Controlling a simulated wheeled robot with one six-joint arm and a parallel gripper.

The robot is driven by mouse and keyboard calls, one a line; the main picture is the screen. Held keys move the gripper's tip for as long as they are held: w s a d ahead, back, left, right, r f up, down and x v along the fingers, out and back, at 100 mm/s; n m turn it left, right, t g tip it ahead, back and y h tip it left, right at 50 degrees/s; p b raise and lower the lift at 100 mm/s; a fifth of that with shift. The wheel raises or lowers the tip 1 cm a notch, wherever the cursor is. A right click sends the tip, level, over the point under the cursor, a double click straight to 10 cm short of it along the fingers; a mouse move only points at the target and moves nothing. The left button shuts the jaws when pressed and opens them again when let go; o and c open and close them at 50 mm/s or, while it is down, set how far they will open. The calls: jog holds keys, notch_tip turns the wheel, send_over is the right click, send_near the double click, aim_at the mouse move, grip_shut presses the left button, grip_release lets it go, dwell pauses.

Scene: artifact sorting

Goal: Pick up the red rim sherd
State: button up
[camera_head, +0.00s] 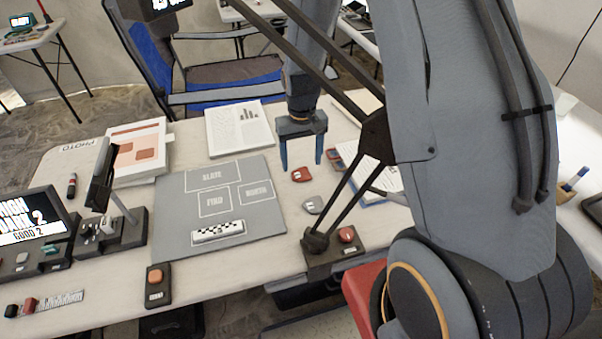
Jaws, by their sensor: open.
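A small red piece with a white label, which looks like the red rim sherd (301,174), lies flat on the white table to the right of the grey mat. My gripper (302,166) points down with its two blue fingers apart and nothing between them. In the picture its fingertips appear just above the red piece, one to each side. I cannot tell the exact height gap. A grey labelled piece (313,205) lies a little nearer. Another small reddish piece (334,155) lies just right of the gripper, close to the papers.
The grey mat (174,215) with marked fields and a checkered scale bar (217,232) lies left. A dark block with a red knob (346,235) stands at the front edge, near my arm. A printed sheet (240,128) lies behind; a stand (115,235) and screen (32,216) are far left.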

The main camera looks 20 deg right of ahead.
aim_at(301, 174)
jog(key=shift+w+a+f+p, duration=0.15)
jog(key=shift+f+p, duration=0.5)
jog(key=shift+f, duration=1.5)
jog(key=c, duration=1.1)
jog(key=shift+r, duration=0.1)
